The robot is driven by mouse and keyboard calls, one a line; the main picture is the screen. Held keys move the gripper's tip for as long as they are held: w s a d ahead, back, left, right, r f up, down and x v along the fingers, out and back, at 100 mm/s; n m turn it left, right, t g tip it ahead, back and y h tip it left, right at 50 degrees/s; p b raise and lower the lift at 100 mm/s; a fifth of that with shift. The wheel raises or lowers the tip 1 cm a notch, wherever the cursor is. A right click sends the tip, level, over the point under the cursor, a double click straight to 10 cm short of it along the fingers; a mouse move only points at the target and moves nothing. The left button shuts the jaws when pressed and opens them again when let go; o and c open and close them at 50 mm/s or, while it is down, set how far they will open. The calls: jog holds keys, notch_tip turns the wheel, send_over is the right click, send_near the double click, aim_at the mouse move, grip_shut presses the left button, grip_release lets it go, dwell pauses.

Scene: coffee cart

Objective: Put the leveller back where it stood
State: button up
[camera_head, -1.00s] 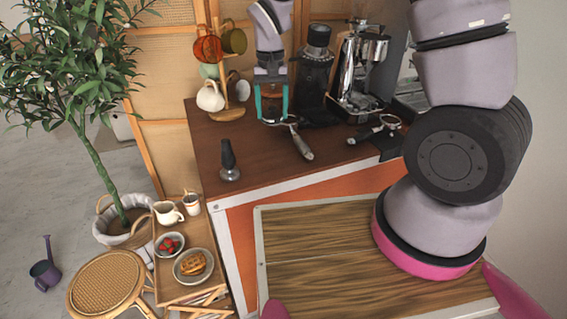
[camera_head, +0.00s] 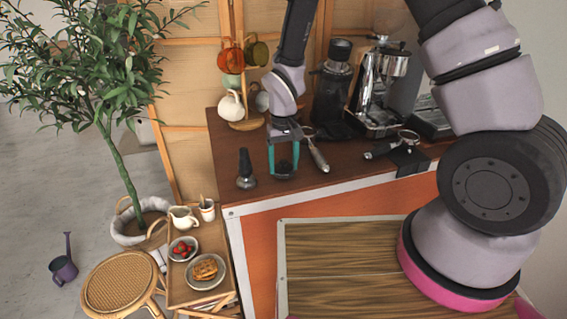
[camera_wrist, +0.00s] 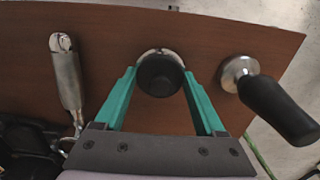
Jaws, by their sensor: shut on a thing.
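The leveller, a round black-topped piece with a silvery rim, sits between my gripper's green fingers (camera_wrist: 159,76) in the wrist view, with its dark top (camera_wrist: 160,75) facing the camera. In the head view my gripper (camera_head: 283,168) points down at the left part of the brown counter (camera_head: 345,165), shut on the leveller (camera_head: 284,168). It is low over the counter; I cannot tell whether the leveller touches it. The tamper (camera_head: 245,172), with black handle and metal base, stands just left of my gripper and also shows in the wrist view (camera_wrist: 275,105).
A portafilter (camera_head: 319,156) lies just right of my gripper. Another portafilter (camera_head: 393,147) is farther right. The black grinder (camera_head: 331,95), espresso machine (camera_head: 378,90) and mug tree (camera_head: 244,124) stand at the back. The counter's left edge is close to the tamper.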

aim_at(284, 161)
jog(key=o, duration=1.5)
jog(key=shift+f, duration=0.1)
notch_tip(284, 161, up, 12)
jog(key=s+d+r+m+t+y, duration=0.1)
jog(key=d+r+m, duration=0.1)
jog(key=d+r, duration=0.5)
jog(key=d+r+m+t+y, duration=0.1)
jog(key=d+r+m+t, duration=0.1)
jog(key=d+r, duration=0.6)
jog(key=shift+s+d+r+m+t, duration=0.65)
jog(key=shift+s+d+r, duration=0.65)
jog(key=shift+s+r, duration=0.6)
jog(key=shift+s+d+r+m+t, duration=0.65)
jog(key=shift+s+d+r, duration=0.65)
jog(key=shift+s+r, duration=0.6)
jog(key=shift+s+d+r+m+t, duration=0.5)
jog(key=shift+s+d+r+t, duration=0.3)
jog(key=shift+s+d+r, duration=0.8)
jog(key=shift+s+a+r, duration=0.15)
jog(key=shift+a+r, duration=0.15)
jog(key=shift+r, duration=0.05)
